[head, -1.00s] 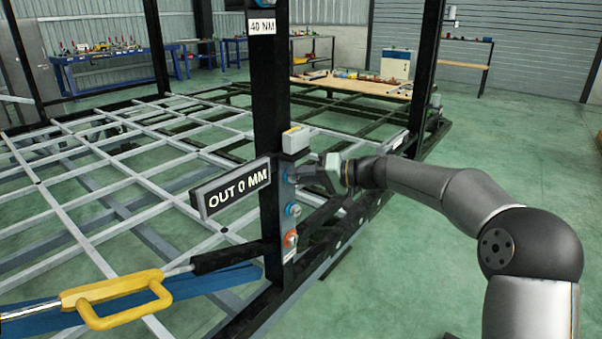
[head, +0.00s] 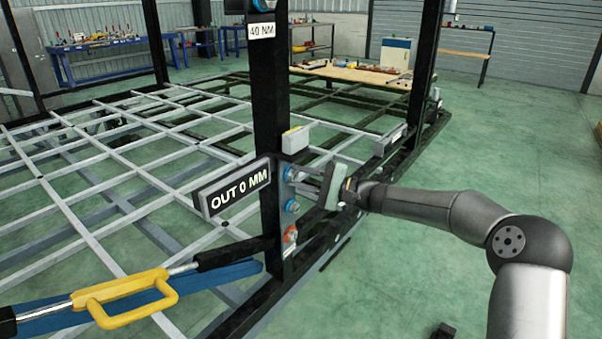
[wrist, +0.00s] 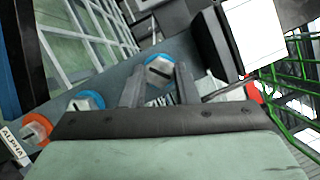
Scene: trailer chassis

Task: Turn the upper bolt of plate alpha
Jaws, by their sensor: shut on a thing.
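Plate alpha (wrist: 122,78) is a grey plate on the black upright post; its ALPHA label (wrist: 15,145) shows in the wrist view. The upper bolt (wrist: 159,69), a grey head with a slot and a blue ring, sits between my two fingers in the wrist view. The middle bolt (wrist: 86,102) also has a blue ring, and the lower bolt (wrist: 36,128) an orange one. In the head view, my gripper (head: 303,179) reaches in from the right, its fingers shut on the upper bolt (head: 292,173).
A display reading OUT 0 MM (head: 232,187) stands left of the bolts. A 40 NM sign (head: 262,31) is higher on the post. A small grey box (head: 295,139) sits just above the upper bolt. A yellow-handled strap tensioner (head: 125,297) lies at lower left.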

